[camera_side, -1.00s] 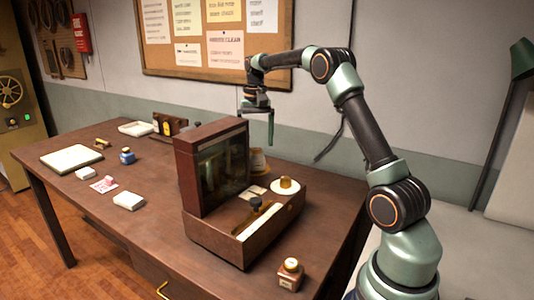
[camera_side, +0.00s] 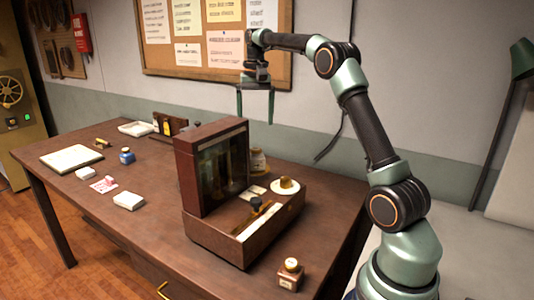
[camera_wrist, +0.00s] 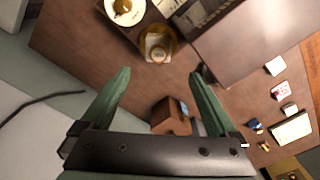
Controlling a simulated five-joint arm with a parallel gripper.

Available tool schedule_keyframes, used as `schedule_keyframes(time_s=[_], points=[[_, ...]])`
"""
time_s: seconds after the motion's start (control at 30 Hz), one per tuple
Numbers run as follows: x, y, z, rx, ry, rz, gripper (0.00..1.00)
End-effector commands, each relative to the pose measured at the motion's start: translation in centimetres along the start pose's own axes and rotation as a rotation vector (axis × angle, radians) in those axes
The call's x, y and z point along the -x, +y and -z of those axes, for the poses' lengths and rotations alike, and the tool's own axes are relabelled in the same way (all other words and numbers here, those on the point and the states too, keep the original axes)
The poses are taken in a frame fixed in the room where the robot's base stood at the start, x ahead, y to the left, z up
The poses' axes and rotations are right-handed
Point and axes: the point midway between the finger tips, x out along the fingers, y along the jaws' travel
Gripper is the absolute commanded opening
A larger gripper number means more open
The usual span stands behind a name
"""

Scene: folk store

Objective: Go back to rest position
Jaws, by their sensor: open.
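My gripper (camera_side: 255,118) is open and empty in the side view. It hangs fingers-down above and behind the brown wooden case (camera_side: 218,240), clear of the table. In the wrist view its two green fingers (camera_wrist: 160,75) are spread apart with nothing held between them. The arm reaches up and over the table from the right.
A pinboard (camera_side: 215,75) hangs on the wall behind.

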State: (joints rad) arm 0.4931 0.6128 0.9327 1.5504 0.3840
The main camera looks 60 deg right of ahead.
Motion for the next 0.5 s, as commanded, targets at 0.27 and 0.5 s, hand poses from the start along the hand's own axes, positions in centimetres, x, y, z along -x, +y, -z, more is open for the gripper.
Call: schedule_keyframes(time_s=[0.27, 0.5], points=[[3.8, -0.2, -1.6, -0.173, 0.167, 0.089, 0.94], [5.2, -2.6, -7.7, 0.012, 0.227, 0.128, 0.94]])
